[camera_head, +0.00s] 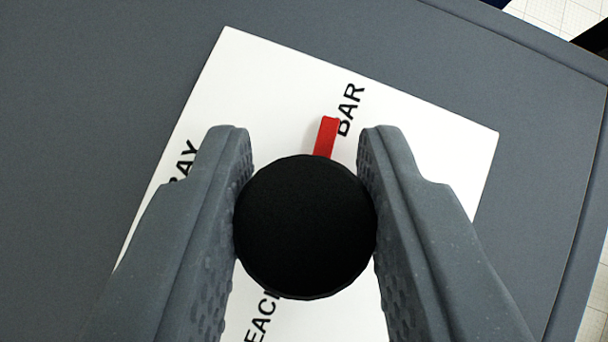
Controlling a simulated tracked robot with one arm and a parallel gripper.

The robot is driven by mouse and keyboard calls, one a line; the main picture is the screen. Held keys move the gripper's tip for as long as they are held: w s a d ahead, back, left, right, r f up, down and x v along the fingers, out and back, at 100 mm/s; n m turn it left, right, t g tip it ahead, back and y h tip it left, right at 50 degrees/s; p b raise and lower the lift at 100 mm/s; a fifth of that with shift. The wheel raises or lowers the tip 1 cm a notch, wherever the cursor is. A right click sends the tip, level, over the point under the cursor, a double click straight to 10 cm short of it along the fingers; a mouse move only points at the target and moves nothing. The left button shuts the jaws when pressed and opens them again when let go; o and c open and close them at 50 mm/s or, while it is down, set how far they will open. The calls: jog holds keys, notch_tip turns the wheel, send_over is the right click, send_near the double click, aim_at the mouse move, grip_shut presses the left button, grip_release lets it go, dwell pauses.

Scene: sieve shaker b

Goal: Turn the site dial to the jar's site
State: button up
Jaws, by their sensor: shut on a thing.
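The site dial is a round black knob (305,228) on a white label plate (255,85). A red pointer (327,137) sticks out from the knob towards the top and its tip lies beside the word BAR (350,110). Parts of other words show: "AY" at the left, partly behind a finger, and "EAC" below the knob. My gripper (305,215) is shut on the knob, one finger on each side. The jar is not in view.
The plate sits on a grey panel (110,110) with a raised edge along the right. A pale tiled surface (565,15) shows beyond the top right corner, with a dark object at the edge.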

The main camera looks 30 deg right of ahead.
jog(key=shift+m+g+h, duration=0.3)
jog(key=shift+m+h, duration=0.2)
jog(key=shift+m, duration=0.2)
dwell(0.3)
jog(key=o, duration=1)
jog(key=shift+w+a+f, duration=0.1)
jog(key=p+v, duration=0.1)
jog(key=v, duration=1.2)
jog(key=shift+s+a+r+p, duration=0.1)
jog(key=shift+s+r+p, duration=0.15)
jog(key=shift+r+p, duration=0.05)
